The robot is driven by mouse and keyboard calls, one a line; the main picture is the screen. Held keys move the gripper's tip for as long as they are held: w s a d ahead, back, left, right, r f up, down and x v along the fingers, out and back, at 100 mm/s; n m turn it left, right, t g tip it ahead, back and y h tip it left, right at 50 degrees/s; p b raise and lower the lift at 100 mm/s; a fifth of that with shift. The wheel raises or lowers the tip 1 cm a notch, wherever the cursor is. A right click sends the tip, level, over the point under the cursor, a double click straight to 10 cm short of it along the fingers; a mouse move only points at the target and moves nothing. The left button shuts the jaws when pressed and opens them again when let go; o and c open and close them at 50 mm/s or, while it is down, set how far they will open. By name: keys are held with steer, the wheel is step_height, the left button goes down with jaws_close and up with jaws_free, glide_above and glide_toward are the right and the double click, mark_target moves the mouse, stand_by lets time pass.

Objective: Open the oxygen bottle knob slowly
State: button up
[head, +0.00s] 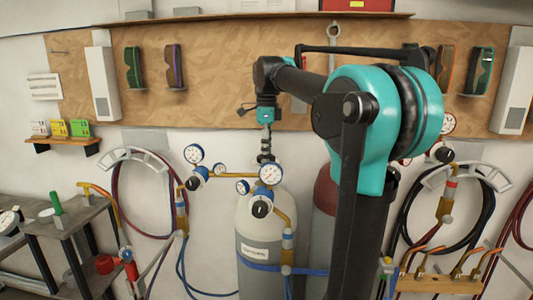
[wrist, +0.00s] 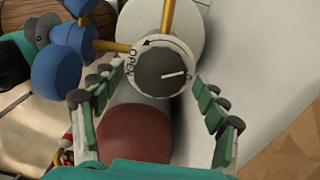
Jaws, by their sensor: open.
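A round dark knob (wrist: 163,76) with a pale pointer line sits in a white collar lettered OPEN, with a curved arrow, in the wrist view. My gripper (wrist: 152,88) is open, with one green-padded finger on each side of the knob. I see no clear contact between the fingers and the knob. In the head view my gripper (head: 265,155) hangs above the grey-and-white oxygen bottle (head: 262,250), behind the gauges. I cannot clearly make out the lettered knob in the head view.
Brass pipes and pressure gauges (head: 270,174) stand close in front of my gripper. Blue gauge bodies (wrist: 60,72) lie left of the fingers in the wrist view. A dark red bottle (head: 325,192) stands right of the oxygen bottle, partly behind my arm. A shelf (head: 62,228) is at the left.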

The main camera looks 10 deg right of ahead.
steer(key=shift+c, duration=0.3)
steer(key=c, duration=1.1)
